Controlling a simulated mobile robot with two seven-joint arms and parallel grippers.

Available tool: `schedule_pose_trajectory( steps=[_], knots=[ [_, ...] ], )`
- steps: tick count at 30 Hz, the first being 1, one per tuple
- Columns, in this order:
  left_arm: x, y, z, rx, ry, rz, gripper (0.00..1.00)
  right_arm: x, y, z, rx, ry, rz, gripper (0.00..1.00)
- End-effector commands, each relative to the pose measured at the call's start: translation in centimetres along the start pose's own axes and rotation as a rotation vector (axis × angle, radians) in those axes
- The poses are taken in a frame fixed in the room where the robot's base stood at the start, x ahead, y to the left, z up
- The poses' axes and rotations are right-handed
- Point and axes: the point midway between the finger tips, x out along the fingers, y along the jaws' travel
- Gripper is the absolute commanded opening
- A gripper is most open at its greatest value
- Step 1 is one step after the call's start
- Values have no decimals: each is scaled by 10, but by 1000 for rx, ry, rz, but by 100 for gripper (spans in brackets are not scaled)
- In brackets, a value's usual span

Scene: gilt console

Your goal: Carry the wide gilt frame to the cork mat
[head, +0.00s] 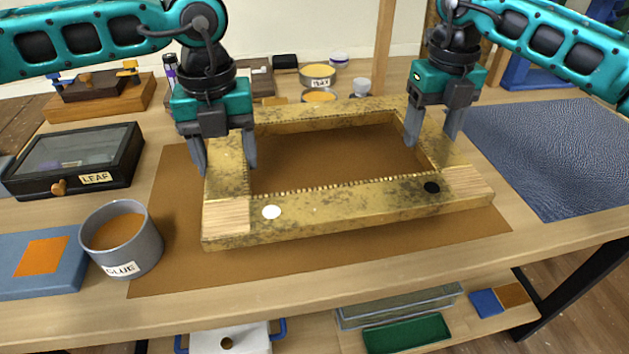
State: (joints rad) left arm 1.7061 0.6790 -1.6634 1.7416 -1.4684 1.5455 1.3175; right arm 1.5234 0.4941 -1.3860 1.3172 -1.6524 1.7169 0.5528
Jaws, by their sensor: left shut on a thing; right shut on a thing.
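The wide gilt frame (345,204) is a worn gold rectangle with pale wood patches at its two near corners. A white dot and a black dot mark its near rail. It is over the brown cork mat (165,270), which shows around it and through its opening. I cannot tell whether the frame touches the mat. My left gripper (225,170) is shut on the frame's left rail, one finger on each side. My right gripper (431,142) is shut on its right rail in the same way. The far corners are partly hidden by my grippers.
A grey glue pot (121,240) stands just left of the mat, near a blue board (40,280). A dark glass-topped leaf box (75,160) is at the left. Small pots (318,75) stand behind. A blue textured mat (560,150) lies clear at the right.

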Motion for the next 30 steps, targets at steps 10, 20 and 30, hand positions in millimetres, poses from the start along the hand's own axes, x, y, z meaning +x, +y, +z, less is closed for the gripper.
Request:
schedule_pose_trajectory(
  steps=[10, 20, 30],
  knots=[
    [15, 1, 0, -2, -1, 2, 6, 15, -2, 0, 3, -1, -2, 6],
    [34, 1, 0, -2, -1, 2, 6, 34, -2, 0, 3, -1, -3, 6],
    [47, 1, 0, -2, 0, 3, 68, 47, -2, 0, 3, 0, -3, 68]
  ],
)
